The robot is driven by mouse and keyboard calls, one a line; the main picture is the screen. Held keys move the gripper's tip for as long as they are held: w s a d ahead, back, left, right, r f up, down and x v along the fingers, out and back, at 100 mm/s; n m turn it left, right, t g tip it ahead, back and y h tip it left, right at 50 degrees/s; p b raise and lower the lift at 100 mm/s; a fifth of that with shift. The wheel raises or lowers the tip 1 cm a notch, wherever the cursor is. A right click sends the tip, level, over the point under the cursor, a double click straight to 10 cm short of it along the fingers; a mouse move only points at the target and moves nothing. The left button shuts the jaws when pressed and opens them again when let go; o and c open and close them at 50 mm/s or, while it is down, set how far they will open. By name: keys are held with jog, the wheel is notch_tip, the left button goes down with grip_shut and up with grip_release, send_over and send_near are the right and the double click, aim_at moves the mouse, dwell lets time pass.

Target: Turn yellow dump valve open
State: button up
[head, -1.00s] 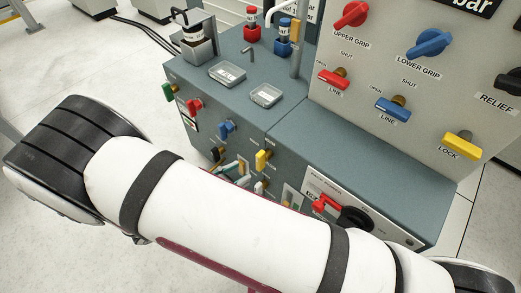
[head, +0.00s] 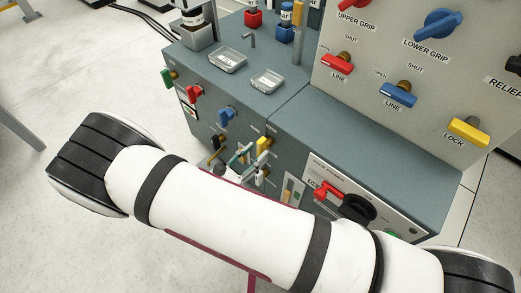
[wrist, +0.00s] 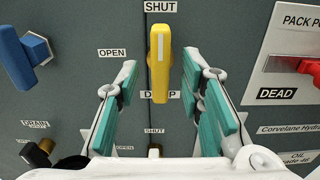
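The yellow dump valve handle (wrist: 160,62) stands upright in the middle of the wrist view, with its top at the SHUT label. An OPEN label (wrist: 112,53) is to its left, and the handle covers part of the label below. My gripper (wrist: 160,72) is open, with one teal-padded finger on each side of the handle. I cannot tell whether either finger touches it; gaps show on both sides. In the head view the yellow handle (head: 264,146) shows on the cabinet front, just right of my gripper (head: 245,158).
A blue valve handle (wrist: 26,57) is to the left, and a black drain valve (wrist: 38,153) is lower left. The pack power panel with a red switch (wrist: 309,68) is to the right. Another yellow handle, marked LOCK (head: 468,132), is on the upper panel.

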aim_at(258, 151)
jog(key=shift+b+x, duration=0.3)
jog(key=shift+x, duration=1.3)
grip_shut()
